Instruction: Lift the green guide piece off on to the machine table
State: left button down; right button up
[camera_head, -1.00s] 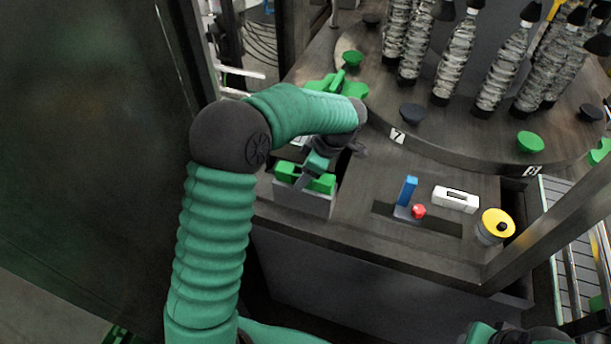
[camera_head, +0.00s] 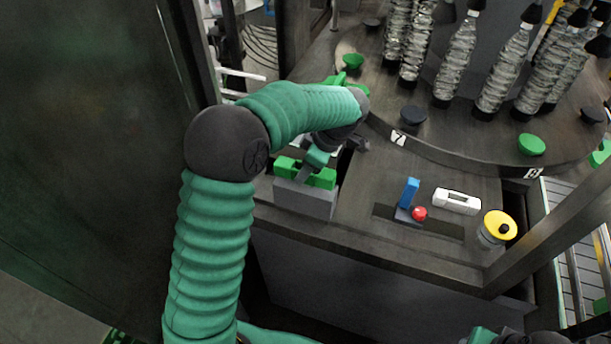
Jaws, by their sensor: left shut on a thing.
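The green guide piece (camera_head: 324,179) is a blocky bright green part at a grey block (camera_head: 305,200) on the left front of the machine table (camera_head: 365,190). My left gripper (camera_head: 306,174) reaches down on it from above and is shut on it; a grey finger crosses its middle. The piece appears level, just above or still touching the block; I cannot tell which. My forearm and wrist hide part of the table behind. At the bottom right edge a bit of my right arm shows, but not its jaws.
Right of the block stand a blue lever (camera_head: 409,192), a red knob (camera_head: 419,214), a white handle (camera_head: 457,201) and a yellow button (camera_head: 499,226). Behind is a round carousel (camera_head: 455,130) with several bottles. Another green part (camera_head: 340,78) lies partly behind my forearm. A post crosses at right.

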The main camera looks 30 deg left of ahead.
pick_arm(q)
jog(key=shift+r+b, duration=0.3)
jog(key=shift+r, duration=0.3)
jog(key=s+d+r+b, duration=0.1)
jog(key=s+d+b, duration=0.15)
jog(key=s, duration=0.45)
jog(key=s+d+r+b, duration=0.1)
jog(key=s+d+b, duration=0.15)
jog(key=s, duration=0.55)
notch_tip(320, 180, up, 7)
jog(key=p, duration=0.5)
jog(key=shift+d+f, duration=0.2)
jog(key=shift+d, duration=0.2)
jog(key=shift+w, duration=0.1)
